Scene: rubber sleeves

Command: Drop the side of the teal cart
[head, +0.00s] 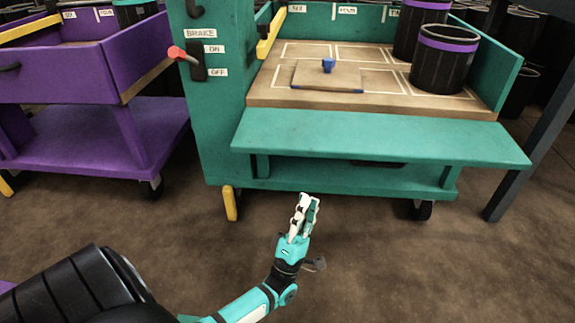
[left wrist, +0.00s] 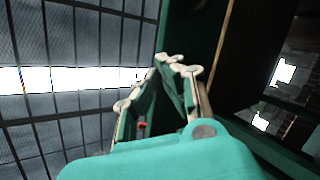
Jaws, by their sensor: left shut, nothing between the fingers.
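The teal cart (head: 222,130) stands ahead in the head view. Its front side panel (head: 380,140) is folded outward and down, sticking out roughly flat along the front of the brown deck (head: 275,92). The right end wall (head: 497,75) stands upright. A yellow handle (head: 270,33) is at the left end of the deck. My left gripper (head: 304,205) is shut and empty, in front of the cart and below the panel, apart from the yellow handle. Its fingers also fill the middle of the left wrist view (left wrist: 165,85). My right gripper is out of view.
A red-knobbed brake lever (head: 178,53) sits on the cart's left post. Black tubs with purple bands (head: 440,62) and a board with a blue knob (head: 327,75) are on the deck. A purple cart (head: 75,75) stands left; a dark post (head: 535,135) right. Floor in front is clear.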

